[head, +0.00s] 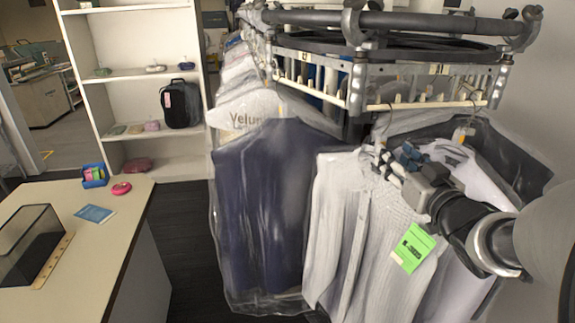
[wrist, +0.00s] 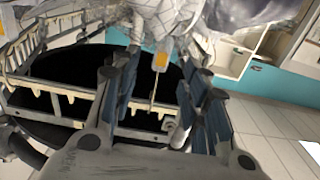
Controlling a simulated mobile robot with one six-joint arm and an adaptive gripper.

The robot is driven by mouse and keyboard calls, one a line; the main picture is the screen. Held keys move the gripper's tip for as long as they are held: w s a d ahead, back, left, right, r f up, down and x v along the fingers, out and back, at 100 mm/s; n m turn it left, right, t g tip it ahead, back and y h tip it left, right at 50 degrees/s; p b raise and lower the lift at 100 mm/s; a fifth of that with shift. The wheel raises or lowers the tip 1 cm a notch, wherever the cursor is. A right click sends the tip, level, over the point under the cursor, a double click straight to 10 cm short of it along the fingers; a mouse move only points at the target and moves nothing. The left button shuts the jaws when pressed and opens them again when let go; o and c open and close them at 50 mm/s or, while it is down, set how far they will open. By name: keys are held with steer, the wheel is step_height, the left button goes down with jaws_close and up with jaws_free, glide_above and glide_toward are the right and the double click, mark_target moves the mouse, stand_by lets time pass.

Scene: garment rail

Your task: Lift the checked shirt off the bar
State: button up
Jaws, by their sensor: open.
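The pale, finely checked shirt (head: 345,225) hangs from the rail in the head view, with a green tag (head: 413,247) on its front. My gripper (head: 393,163) is at its collar, below the slotted bar (head: 415,105). In the wrist view my gripper (wrist: 167,70) is open, with blue-grey fingers apart. A thin hanger hook (wrist: 153,92) and a yellow tag (wrist: 161,60) show between the fingers in that picture. I cannot tell whether the fingers touch the hook. My arm hides part of the shirt's right side.
A dark plastic-covered garment (head: 262,205) hangs close on the left, and a pale covered one (head: 470,170) on the right. Dark rail tubes (head: 395,22) pass above. A table (head: 125,205) and white shelves (head: 135,70) stand left, with dark floor between.

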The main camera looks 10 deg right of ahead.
steer(key=w, duration=0.7)
steer(key=shift+a+f+p, duration=0.2)
steer(key=shift+p, duration=0.1)
steer(key=shift+s, duration=0.1)
steer(key=shift+c, duration=0.4)
jaws_close()
steer(key=shift+r, duration=0.1)
